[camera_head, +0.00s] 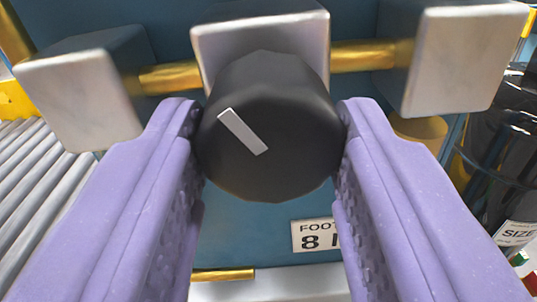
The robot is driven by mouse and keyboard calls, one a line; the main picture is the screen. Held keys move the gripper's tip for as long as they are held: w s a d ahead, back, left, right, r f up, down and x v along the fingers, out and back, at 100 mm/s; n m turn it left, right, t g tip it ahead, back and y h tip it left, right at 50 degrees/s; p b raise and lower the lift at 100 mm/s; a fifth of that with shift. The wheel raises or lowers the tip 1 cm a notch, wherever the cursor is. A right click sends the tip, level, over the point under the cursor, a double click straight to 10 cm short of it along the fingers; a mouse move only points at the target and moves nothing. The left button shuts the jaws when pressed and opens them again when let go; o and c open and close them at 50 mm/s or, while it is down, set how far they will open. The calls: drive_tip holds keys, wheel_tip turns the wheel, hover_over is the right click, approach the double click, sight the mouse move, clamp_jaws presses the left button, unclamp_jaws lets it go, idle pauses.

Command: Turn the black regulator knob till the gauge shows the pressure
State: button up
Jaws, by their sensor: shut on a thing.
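The black regulator knob (285,135) is in the upper middle of the view, in front of a silver block (260,37). A white pointer mark on its face slants from upper left to lower right. My gripper (271,135) has two purple fingers, one on each side of the knob. Their tips touch its left and right sides, and the gripper is shut on it. No gauge shows in this view.
Silver blocks (82,95) (463,58) stand left and right, joined by a brass pipe (365,56). A label (314,236) reading "FOO" and "8" is partly hidden by the right finger. Rollers (38,190) lie at left; a dark wrapped object (500,135) stands at right.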

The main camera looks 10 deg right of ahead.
drive_tip(key=m+b, duration=0.1)
drive_tip(key=m, duration=0.2)
drive_tip(key=shift+m+b, duration=0.3)
drive_tip(key=shift+b, duration=0.05)
drive_tip(key=m+b, duration=0.1)
drive_tip(key=m, duration=0.2)
drive_tip(key=shift+m, duration=0.3)
drive_tip(key=m+b, duration=0.1)
drive_tip(key=m, duration=0.2)
drive_tip(key=shift+m+b, duration=0.3)
drive_tip(key=shift+r+m+y+b, duration=0.1)
drive_tip(key=shift+m+y+b, duration=0.3)
drive_tip(key=shift+m, duration=1.4)
drive_tip(key=o, duration=1.1)
drive_tip(key=shift+c, duration=0.2)
drive_tip(key=shift+s, duration=0.1)
